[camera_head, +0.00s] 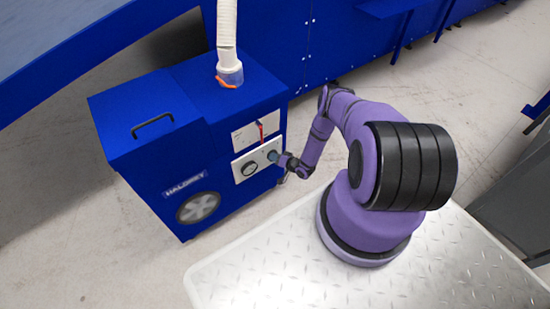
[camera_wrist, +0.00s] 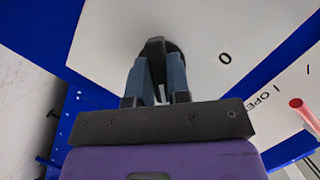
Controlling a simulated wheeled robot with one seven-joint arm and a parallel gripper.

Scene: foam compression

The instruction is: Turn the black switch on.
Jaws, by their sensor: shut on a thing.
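The black switch (camera_wrist: 155,47) is a rotary knob with a raised grip bar on a round black base, set on a white panel (camera_wrist: 110,35). The grip bar stands between my gripper's blue-grey fingers (camera_wrist: 157,77), which are shut on it. A "0" mark is printed on the panel to the right of the switch. In the head view, my gripper (camera_head: 277,157) is at the right part of the white panel (camera_head: 241,177) on the blue machine's front, and it hides most of the switch.
The blue machine (camera_head: 133,155) has a round black dial (camera_head: 249,169) left of my gripper. A red lever (camera_head: 261,130) is on the upper white plate, close above; it also shows in the wrist view (camera_wrist: 303,110). A white hose (camera_head: 227,35) rises from the top. Floor left of the machine is clear.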

